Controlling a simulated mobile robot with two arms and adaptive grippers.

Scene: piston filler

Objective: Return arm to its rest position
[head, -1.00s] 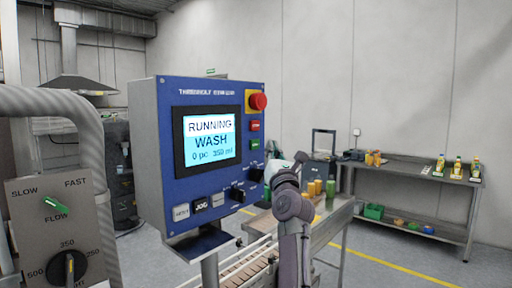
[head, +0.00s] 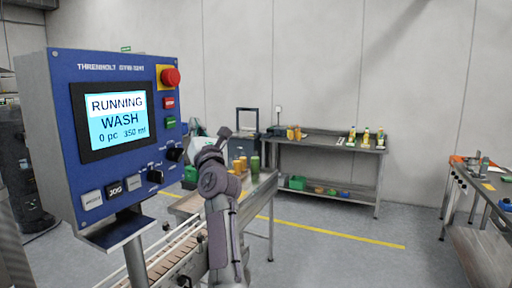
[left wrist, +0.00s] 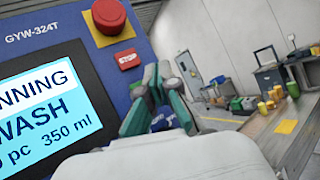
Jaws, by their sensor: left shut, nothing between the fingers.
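My left arm rises in front of the conveyor in the head view. Its gripper (head: 197,140) is partly hidden by the wrist, just right of the blue control panel (head: 165,75). In the left wrist view the gripper's fingers (left wrist: 160,78) are shut and empty, near the panel's right edge. The panel's screen (head: 115,117) reads RUNNING, WASH, 0 pc, 350 ml. The red emergency stop (head: 171,77) sits at the panel's upper right and also shows in the left wrist view (left wrist: 108,16). My right gripper is in neither view.
The conveyor (head: 165,250) runs below the panel towards a table with orange and green containers (head: 240,165). A bench (head: 330,143) with bottles stands by the back wall, and another bench (head: 475,195) is at the right. The floor between is clear.

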